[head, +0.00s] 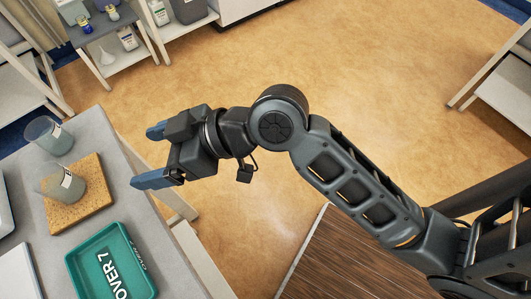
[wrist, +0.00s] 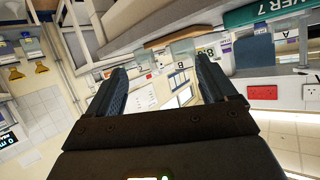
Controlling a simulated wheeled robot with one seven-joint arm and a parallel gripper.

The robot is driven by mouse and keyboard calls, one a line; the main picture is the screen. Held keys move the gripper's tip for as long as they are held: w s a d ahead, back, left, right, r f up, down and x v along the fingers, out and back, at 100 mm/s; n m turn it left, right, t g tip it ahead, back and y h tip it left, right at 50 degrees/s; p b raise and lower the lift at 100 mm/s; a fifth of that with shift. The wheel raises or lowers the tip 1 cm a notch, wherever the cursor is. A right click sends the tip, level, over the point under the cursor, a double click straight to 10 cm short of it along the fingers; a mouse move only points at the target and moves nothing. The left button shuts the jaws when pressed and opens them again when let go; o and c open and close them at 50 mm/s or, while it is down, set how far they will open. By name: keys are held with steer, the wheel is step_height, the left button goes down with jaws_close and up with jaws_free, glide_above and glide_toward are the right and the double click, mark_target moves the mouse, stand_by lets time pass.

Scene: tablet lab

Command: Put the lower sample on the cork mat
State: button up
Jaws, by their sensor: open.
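Two clear beakers with white labels stand on the grey table at the left of the head view. One beaker (head: 60,184) stands upright on the cork mat (head: 97,187). The other beaker (head: 48,136) stands on the bare tabletop beyond the mat. I cannot read their labels there or tell which is the lower sample. My gripper (head: 156,156) is open and empty, to the right of both beakers and apart from them. Its blue fingers point left. The wrist view shows the open jaws (wrist: 160,66) with nothing between them.
A green tray (head: 149,289) marked "OVER 7" lies nearer than the mat on the grey table (head: 110,130). A side table (head: 90,38) with bottles and a funnel stands at the back left. Open tan floor (head: 390,70) lies beyond my arm.

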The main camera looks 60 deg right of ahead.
steer(key=s+d+f+m+t+h, duration=0.1)
steer(key=s+d+f+m+h, duration=0.25)
steer(key=s, duration=0.35)
steer(key=s+d+f+m+t+h, duration=0.1)
steer(key=s+d+f+m+h, duration=0.1)
steer(key=s+d, duration=0.3)
steer(key=s+d+r+t+h, duration=0.1)
steer(key=s+r, duration=0.2)
steer(key=s, duration=0.4)
steer(key=s+d+r+h, duration=0.1)
steer(key=s+r, duration=0.2)
steer(key=s, duration=0.4)
steer(key=shift+s+d+t, duration=0.2)
steer(key=shift+s+t, duration=0.05)
steer(key=shift+t, duration=0.15)
